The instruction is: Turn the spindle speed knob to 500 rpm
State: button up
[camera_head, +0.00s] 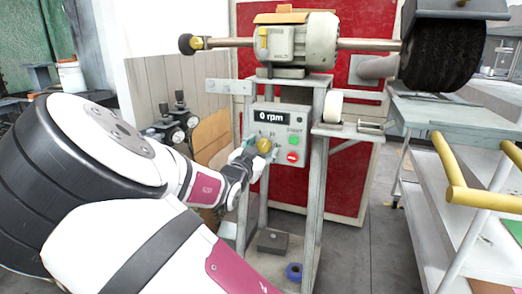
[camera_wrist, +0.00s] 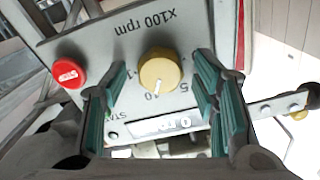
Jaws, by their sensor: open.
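The spindle speed knob (camera_head: 264,145) is a round yellow knob on the grey control panel (camera_head: 292,122). In the wrist view the knob (camera_wrist: 160,73) carries a white pointer mark directed at about the 0 on its scale. The display (camera_head: 269,116) above it reads 0 rpm. My gripper (camera_head: 256,152) is at the panel, close to the knob. In the wrist view its teal-padded fingers (camera_wrist: 162,82) are spread open, one on each side of the knob, with visible gaps. Whether the fingertips reach the knob's depth is hard to tell.
A green start button (camera_head: 294,141) and a red stop button (camera_head: 292,156) sit right of the knob. The motor (camera_head: 293,42) with its long shaft and a black brush wheel (camera_head: 441,52) is above. A side table with yellow rails (camera_head: 447,165) stands at right.

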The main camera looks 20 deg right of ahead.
jog(key=c, duration=1.2)
jog(key=shift+o, duration=0.2)
jog(key=shift+p, duration=0.45)
jog(key=n+p, duration=0.2)
jog(key=p, duration=0.1)
jog(key=shift+r, duration=0.2)
jog(key=n+p, duration=0.2)
jog(key=p, duration=0.1)
jog(key=shift+n, duration=0.3)
jog(key=n+p, duration=0.3)
jog(key=shift+f+n+p, duration=0.1)
jog(key=shift+n+p, duration=0.2)
jog(key=shift+f+n+p, duration=0.15)
jog(key=shift+n+p, duration=0.8)
jog(key=shift+n, duration=0.85)
